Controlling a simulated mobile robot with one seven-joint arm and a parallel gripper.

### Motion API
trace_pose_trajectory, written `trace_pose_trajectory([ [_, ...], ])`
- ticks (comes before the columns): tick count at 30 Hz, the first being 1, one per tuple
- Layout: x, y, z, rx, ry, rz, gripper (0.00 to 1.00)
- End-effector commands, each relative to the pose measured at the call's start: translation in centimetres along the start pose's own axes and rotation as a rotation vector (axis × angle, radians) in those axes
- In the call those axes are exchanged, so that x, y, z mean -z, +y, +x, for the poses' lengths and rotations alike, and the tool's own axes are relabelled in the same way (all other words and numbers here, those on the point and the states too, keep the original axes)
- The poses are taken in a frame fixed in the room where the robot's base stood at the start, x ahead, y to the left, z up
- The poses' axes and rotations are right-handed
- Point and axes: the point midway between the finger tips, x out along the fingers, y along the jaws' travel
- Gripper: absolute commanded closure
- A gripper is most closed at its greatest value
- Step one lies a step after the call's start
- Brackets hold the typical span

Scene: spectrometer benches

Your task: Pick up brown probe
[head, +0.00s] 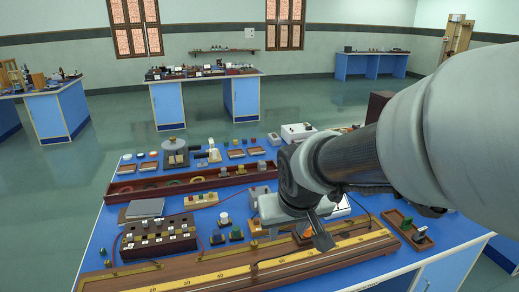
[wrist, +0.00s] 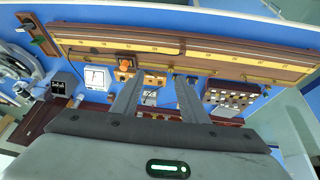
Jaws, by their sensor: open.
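I cannot pick out the brown probe with certainty. A small brown piece (head: 302,239) shows beside my fingers in the head view, partly hidden by them. My gripper (head: 318,238) hangs above the near part of the blue bench. In the wrist view my gripper (wrist: 158,78) has its two fingers apart, with nothing held between them. An orange knob on a wooden block (wrist: 125,65) lies just beyond the left fingertip. The long wooden metre bridge (wrist: 190,45) runs across beyond both fingertips.
The metre bridge (head: 215,272) fills the near edge of the bench. A dark box with several white-labelled plugs (head: 158,238) stands left, with red wires. A small wooden tray (head: 408,232) lies right. A long brown tray (head: 185,182) lies farther back. My arm hides the bench's right side.

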Motion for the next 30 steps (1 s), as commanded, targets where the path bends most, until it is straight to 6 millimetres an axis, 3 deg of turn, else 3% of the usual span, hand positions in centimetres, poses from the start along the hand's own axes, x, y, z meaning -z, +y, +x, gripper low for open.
trace_pose_trajectory([
  [1,-0.6,-1.2,3.2,0.025,-0.030,-0.017,0.60],
  [6,-1.1,-3.9,8.0,0.084,-0.060,-0.046,0.60],
  [13,-1.4,-4.9,11.0,0.102,-0.068,-0.053,0.60],
  [24,-2.0,-5.7,18.8,0.101,-0.069,-0.055,0.60],
  [30,-2.0,-5.8,20.9,0.101,-0.066,-0.052,0.60],
])
